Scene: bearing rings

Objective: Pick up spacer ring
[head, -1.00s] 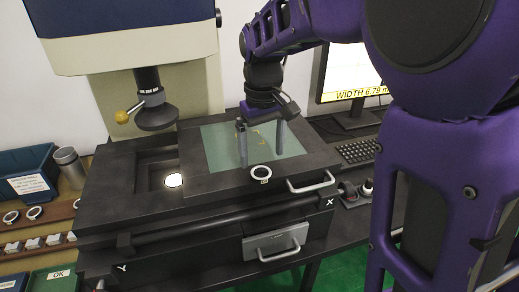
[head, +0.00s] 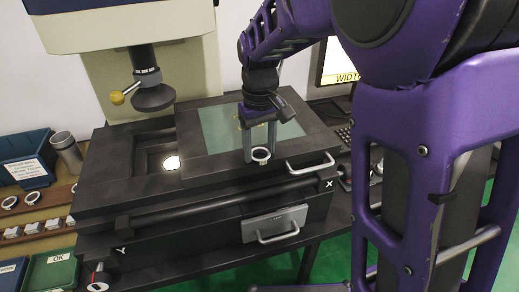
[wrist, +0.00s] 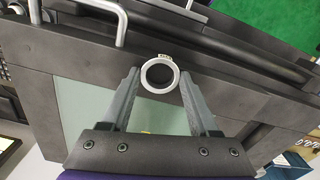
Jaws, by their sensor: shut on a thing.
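The spacer ring (head: 261,160) is a small pale ring with a dark inner edge and a small light tag on its rim. It is at the front edge of the black measuring stage, near the glass plate. My gripper (head: 260,156) points down over it, with one finger on each side. In the wrist view the ring (wrist: 158,91) sits between the fingertips of my gripper (wrist: 160,76), which is shut on it. I cannot tell whether the ring still touches the stage.
The glass plate (head: 215,132) lies behind the ring. A metal handle (head: 311,166) is close on the right. The microscope lens (head: 152,95) hangs at the left. Other rings (head: 10,203) lie on a wooden rack, beside a blue bin (head: 28,160) and a green OK bin (head: 52,272).

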